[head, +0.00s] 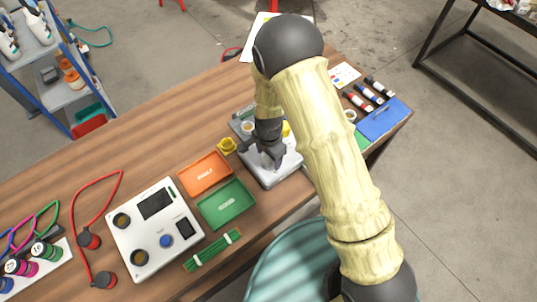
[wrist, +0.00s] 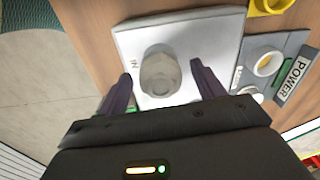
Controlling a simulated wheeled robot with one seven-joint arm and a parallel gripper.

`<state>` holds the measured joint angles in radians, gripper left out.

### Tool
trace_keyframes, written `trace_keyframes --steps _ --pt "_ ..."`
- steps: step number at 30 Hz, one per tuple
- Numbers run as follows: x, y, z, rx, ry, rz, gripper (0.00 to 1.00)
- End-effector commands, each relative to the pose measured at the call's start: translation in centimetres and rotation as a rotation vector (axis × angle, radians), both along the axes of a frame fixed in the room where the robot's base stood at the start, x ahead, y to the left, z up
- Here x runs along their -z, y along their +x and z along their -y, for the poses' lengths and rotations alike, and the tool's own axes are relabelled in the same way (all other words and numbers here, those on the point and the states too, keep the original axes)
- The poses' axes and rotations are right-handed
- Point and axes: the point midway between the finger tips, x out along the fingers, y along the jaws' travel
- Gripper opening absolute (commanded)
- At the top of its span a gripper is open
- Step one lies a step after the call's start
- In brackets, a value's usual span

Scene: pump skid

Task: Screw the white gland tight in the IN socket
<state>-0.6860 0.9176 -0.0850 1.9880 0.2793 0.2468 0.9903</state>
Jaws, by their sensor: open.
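The white gland (wrist: 160,72) stands in the light grey socket plate (wrist: 205,35), which also shows in the head view (head: 268,180). An "IN" label (wrist: 134,63) is beside the gland, so it is at the IN socket. I cannot tell how deep its thread sits. My gripper (wrist: 161,78) is open, with one dark finger to each side of the gland and a visible gap on both sides.
A grey holder marked POWER (wrist: 285,50) with a pale ring part (wrist: 268,62) is close to the plate. A yellow part (head: 227,146), an orange tray (head: 206,174) and a green tray (head: 226,204) are left of the plate. A blue case (head: 385,119) is at the right.

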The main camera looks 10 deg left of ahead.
Motion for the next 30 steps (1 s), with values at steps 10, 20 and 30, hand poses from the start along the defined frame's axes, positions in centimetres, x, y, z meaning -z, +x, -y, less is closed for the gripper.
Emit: trace_keyframes --steps 10,20,30 --pt "-0.01 -0.02 -0.03 -0.113 0.000 0.000 0.68" --pt "0.04 0.01 0.01 -0.440 0.001 0.000 0.68" --pt "-0.01 -0.01 -0.01 -0.513 0.000 0.000 0.58"
